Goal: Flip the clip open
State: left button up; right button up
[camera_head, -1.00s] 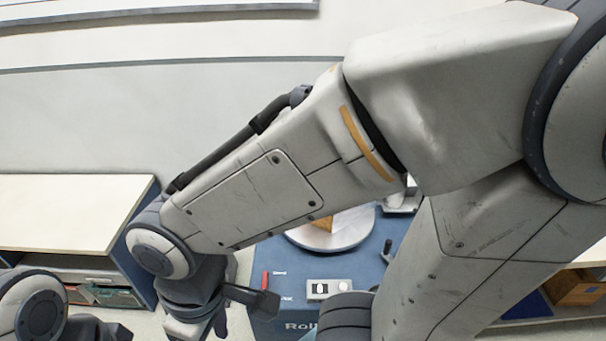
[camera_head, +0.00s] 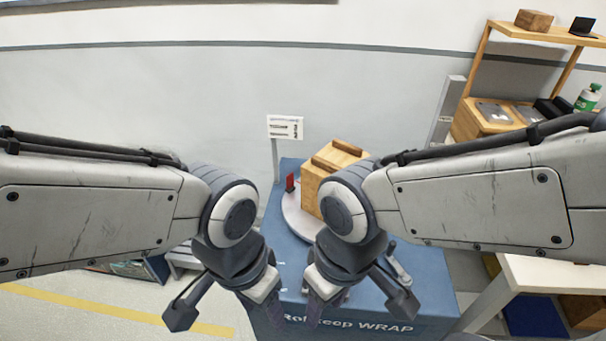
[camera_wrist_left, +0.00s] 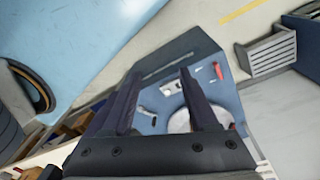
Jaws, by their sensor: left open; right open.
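A small red upright part (camera_head: 290,182), which may be the clip, stands at the left edge of the pale round turntable (camera_head: 292,212). Whether it is open or shut is too small to tell. A wooden box (camera_head: 325,172) stands on the turntable. My left gripper (camera_head: 272,308) is open, low in front of the turntable; in the left wrist view its two dark fingers (camera_wrist_left: 158,82) are apart with nothing held between them. The turntable (camera_wrist_left: 184,121) shows beyond them. My right gripper (camera_head: 318,298) is open, close beside the left one, and my wrists hide part of the table.
The blue table (camera_head: 345,318) carries printed lettering on its front. A small sign (camera_head: 285,127) stands behind it. A wooden shelf unit (camera_head: 490,118) with boxes and a green bottle (camera_head: 588,97) is at the right. A red item (camera_wrist_left: 218,70) lies on the table.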

aim_at(290, 178)
jog(key=z, duration=0.55)
jog(key=k, duration=1.25)
jog(key=u, duration=0.25)
jog(key=i, duration=0.6)
jog(key=u, duration=0.65)
jog(key=i, duration=1.25)
jog(key=z, duration=0.65)
